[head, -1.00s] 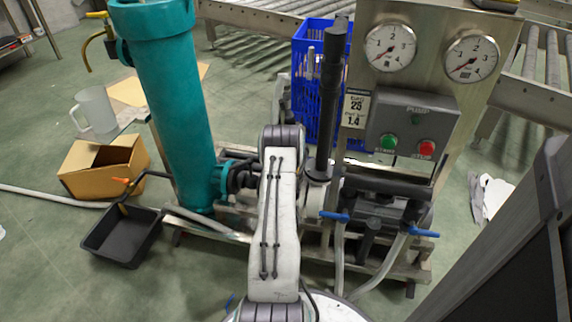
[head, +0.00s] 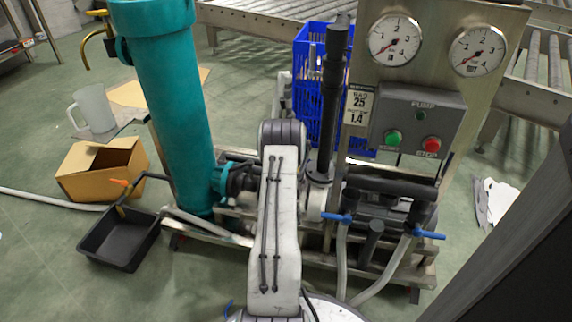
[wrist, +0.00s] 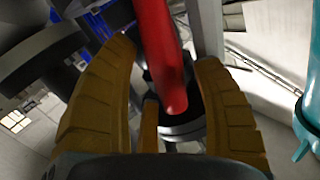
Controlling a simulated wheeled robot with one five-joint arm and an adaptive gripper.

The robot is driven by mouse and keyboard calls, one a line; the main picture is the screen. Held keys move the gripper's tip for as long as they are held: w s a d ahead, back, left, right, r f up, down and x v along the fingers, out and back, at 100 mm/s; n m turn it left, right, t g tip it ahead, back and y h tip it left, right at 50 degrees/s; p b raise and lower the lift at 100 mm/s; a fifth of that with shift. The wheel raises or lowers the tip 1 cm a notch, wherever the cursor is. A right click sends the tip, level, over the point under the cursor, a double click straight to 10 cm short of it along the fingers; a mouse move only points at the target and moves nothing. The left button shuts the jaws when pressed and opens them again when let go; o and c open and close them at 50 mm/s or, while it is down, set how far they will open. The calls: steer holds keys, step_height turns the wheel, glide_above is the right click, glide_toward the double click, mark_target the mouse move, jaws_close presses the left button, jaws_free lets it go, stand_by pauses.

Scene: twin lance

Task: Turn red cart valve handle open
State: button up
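The red valve handle (wrist: 160,45) shows in the wrist view as a smooth red bar coming down from the top centre. Its rounded lower end sits in front of a dark round fitting (wrist: 183,118). In the head view my arm reaches toward the pump cart, and my gripper and the red handle are hidden behind the arm and cart parts.
The cart carries a teal cylinder (head: 168,100), a vertical black pipe (head: 330,100), a gauge panel (head: 437,22) and blue-handled valves (head: 428,234). A black tray (head: 120,240) and cardboard box (head: 98,170) lie left. A dark panel (head: 520,250) stands close at right.

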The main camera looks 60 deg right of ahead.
steer(key=shift+a, duration=0.1)
steer(key=shift+v, duration=3.65)
